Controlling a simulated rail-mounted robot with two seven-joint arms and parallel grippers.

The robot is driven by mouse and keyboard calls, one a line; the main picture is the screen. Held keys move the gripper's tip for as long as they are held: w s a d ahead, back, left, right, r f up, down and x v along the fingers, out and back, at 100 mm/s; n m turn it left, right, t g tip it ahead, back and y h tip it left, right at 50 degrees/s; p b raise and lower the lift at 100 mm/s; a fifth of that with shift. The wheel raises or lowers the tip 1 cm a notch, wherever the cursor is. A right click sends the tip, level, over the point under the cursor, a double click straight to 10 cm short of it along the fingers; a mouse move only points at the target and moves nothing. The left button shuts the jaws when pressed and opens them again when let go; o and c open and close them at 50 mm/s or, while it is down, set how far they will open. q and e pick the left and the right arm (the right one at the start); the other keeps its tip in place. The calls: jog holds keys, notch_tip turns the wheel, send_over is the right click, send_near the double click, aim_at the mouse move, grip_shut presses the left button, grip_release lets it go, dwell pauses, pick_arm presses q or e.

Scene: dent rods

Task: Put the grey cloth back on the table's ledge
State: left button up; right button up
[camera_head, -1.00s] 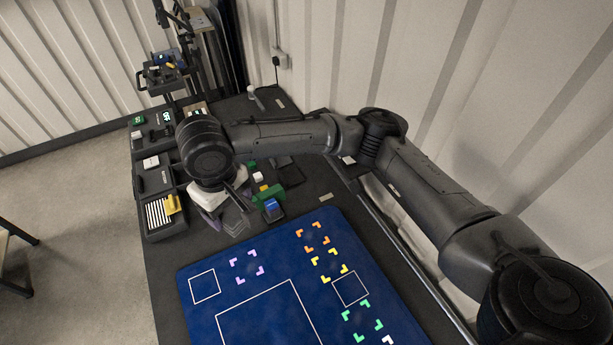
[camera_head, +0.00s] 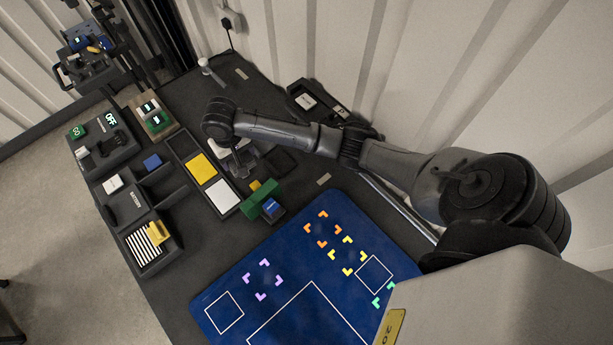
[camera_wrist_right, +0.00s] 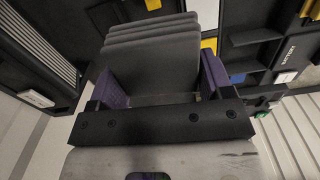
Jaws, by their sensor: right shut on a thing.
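The grey cloth (camera_wrist_right: 155,50) is folded in several layers and stands between the purple fingers of my right gripper (camera_wrist_right: 162,78) in the right wrist view. The gripper is shut on it, with a finger on each side. In the head view my right gripper (camera_head: 236,165) is over the far middle of the dark table (camera_head: 172,290), beside a tray with yellow and white cards. The cloth is hard to make out there under the wrist. I cannot pick out the ledge for certain. My left gripper is not in view.
The card tray (camera_head: 183,147), a green block (camera_head: 262,198) and a blue block (camera_head: 271,207) are close to the gripper. Dark bins (camera_head: 163,262) line the left edge. A black box (camera_head: 312,100) stands near the wall.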

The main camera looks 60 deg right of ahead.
jog(key=s+d+f+m, duration=0.2)
jog(key=s+d+f, duration=0.35)
jog(key=f, duration=0.25)
jog(key=m, duration=0.2)
send_over(306, 181)
notch_tip(306, 181, down, 13)
jog(key=shift+f, duration=0.1)
jog(key=shift+w+f, duration=0.1)
jog(key=shift+f, duration=2.3)
jog(key=shift+f+b, duration=0.1)
jog(key=shift+b, duration=0.2)
jog(key=shift+f, duration=0.15)
jog(key=o, duration=0.9)
